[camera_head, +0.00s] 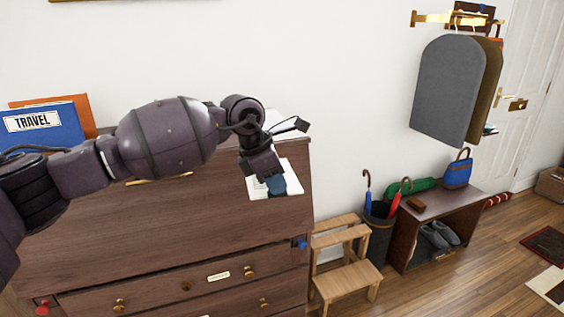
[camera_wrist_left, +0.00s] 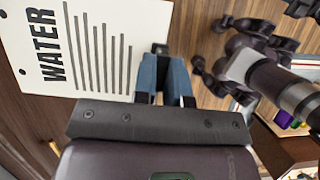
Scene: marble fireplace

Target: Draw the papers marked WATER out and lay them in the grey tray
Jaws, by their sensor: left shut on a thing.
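A white paper marked WATER (camera_wrist_left: 98,45), with rows of black lines, is at the upper left of the left wrist view. Its white sheet also shows in the head view (camera_head: 291,183), in front of the dark wooden cabinet (camera_head: 215,215). My left gripper (camera_head: 274,183) is shut on this paper near its edge. Its blue fingers (camera_wrist_left: 168,80) show at that edge in the left wrist view. More white paper (camera_head: 275,119) shows on the cabinet top, partly hidden by my arm. I cannot make out the grey tray. My right gripper is not visible.
A blue TRAVEL folder (camera_head: 40,128) and an orange folder (camera_head: 50,101) stand at the left. A wooden step stool (camera_head: 346,282), an umbrella bin (camera_head: 377,230) and a shoe bench (camera_head: 435,208) stand right of the cabinet. Open floor lies farther right.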

